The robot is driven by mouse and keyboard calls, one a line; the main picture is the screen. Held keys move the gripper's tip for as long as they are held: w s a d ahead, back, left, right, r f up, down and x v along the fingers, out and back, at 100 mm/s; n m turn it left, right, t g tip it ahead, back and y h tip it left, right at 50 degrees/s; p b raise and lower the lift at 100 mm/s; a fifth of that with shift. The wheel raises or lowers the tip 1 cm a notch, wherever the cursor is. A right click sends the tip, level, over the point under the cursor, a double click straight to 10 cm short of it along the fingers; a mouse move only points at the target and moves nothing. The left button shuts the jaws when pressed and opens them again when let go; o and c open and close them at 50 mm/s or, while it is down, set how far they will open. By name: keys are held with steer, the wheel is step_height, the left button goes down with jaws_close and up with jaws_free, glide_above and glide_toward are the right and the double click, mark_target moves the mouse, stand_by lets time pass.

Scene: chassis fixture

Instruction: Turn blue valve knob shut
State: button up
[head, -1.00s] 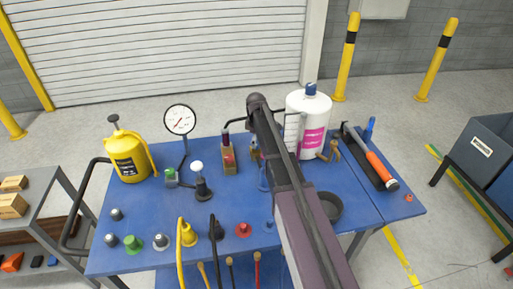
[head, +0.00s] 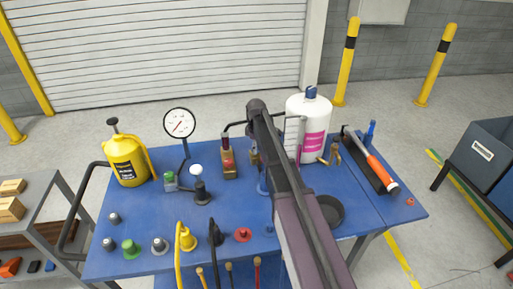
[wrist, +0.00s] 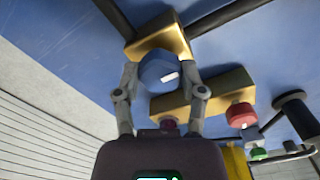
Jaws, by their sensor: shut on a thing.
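The blue valve knob (wrist: 158,72) shows in the wrist view in front of a brass valve block (wrist: 165,38). A white mark lies on the knob's face, right of its middle. My gripper (wrist: 160,78) is shut on the knob, with one grey finger on its left side and one on its right. In the head view my arm covers the gripper and the knob. Part of a brass block (head: 253,157) shows at the arm's left edge there.
Beside it is another brass block (wrist: 200,105) with a red knob (wrist: 241,115). On the blue table (head: 135,215) stand a pressure gauge (head: 179,123), a yellow can (head: 126,160) and a white bottle (head: 313,140).

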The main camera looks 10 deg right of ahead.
steer(key=shift+m, duration=0.3)
steer(key=m, duration=0.4)
steer(key=shift+s, duration=0.1)
steer(key=m, duration=0.4)
steer(key=shift+a+m, duration=0.1)
steer(key=shift+m, duration=0.3)
steer(key=m, duration=0.4)
steer(key=shift+m, duration=2.3)
steer(key=o, duration=1.1)
steer(key=shift+o, duration=0.2)
steer(key=shift+n, duration=0.3)
